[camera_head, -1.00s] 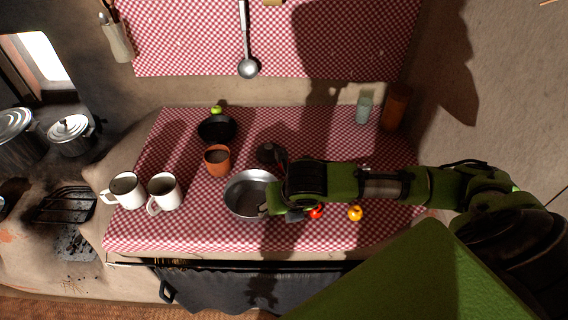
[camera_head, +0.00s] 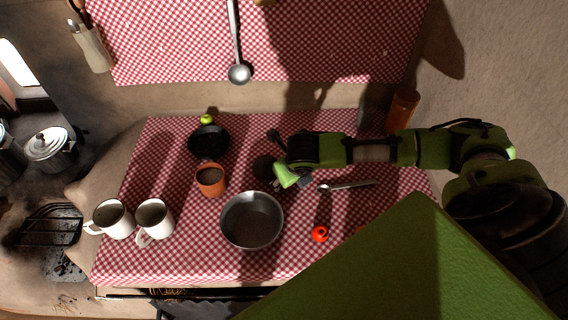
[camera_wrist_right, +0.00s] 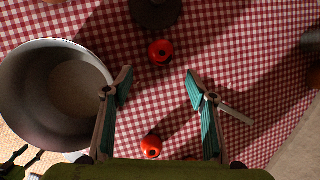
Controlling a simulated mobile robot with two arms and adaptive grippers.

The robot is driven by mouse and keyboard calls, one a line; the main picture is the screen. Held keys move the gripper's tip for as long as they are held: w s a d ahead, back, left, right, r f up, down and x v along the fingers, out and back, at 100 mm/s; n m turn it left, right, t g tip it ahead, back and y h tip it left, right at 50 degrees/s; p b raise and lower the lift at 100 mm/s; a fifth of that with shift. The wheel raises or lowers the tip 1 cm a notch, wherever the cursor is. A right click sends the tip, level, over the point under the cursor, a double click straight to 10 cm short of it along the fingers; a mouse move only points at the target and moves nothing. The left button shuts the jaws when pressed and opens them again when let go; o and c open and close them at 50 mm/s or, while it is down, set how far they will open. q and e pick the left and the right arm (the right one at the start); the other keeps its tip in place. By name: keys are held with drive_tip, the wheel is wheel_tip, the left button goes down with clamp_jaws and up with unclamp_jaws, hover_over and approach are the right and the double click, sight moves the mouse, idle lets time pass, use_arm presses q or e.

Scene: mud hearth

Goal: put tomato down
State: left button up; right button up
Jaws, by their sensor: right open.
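In the right wrist view, two round red things like tomatoes lie on the checked cloth. The upper red one (camera_wrist_right: 161,52) is beyond and between the open fingertips, near a dark round object (camera_wrist_right: 155,10). The lower red one (camera_wrist_right: 151,146) is nearer the gripper base; a red one also shows in the head view (camera_head: 320,234), right of the pot. I cannot tell which is the task's tomato. My right gripper (camera_head: 285,181) is open and empty above the cloth; its parted fingers show in the wrist view (camera_wrist_right: 158,78). My left gripper is not in view.
A metal pot (camera_head: 252,220) stands left of the red thing. An orange cup (camera_head: 210,181), black pan (camera_head: 209,143), green fruit (camera_head: 206,119) and two white mugs (camera_head: 154,219) are further left. A spoon (camera_head: 347,185) lies right of the gripper. Bare cloth lies between.

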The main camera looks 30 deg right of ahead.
drive_tip(key=x, duration=0.2)
drive_tip(key=shift+w+f, duration=0.15)
drive_tip(key=shift+f, duration=0.15)
drive_tip(key=shift+w+d+f, duration=0.1)
drive_tip(key=shift+w+f, duration=0.05)
drive_tip(key=shift+f, duration=0.15)
drive_tip(key=shift+w+d+f+p, duration=0.15)
drive_tip(key=shift+w+f+p, duration=0.4)
drive_tip(key=shift+f, duration=0.1)
drive_tip(key=x, duration=0.3)
drive_tip(key=shift+w+p, duration=0.1)
drive_tip(key=shift+p, duration=0.2)
drive_tip(key=shift+w+f, duration=0.1)
drive_tip(key=shift+f, duration=0.05)
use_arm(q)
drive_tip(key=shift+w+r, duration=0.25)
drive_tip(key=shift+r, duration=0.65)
use_arm(e)
drive_tip(key=c, duration=1.2)
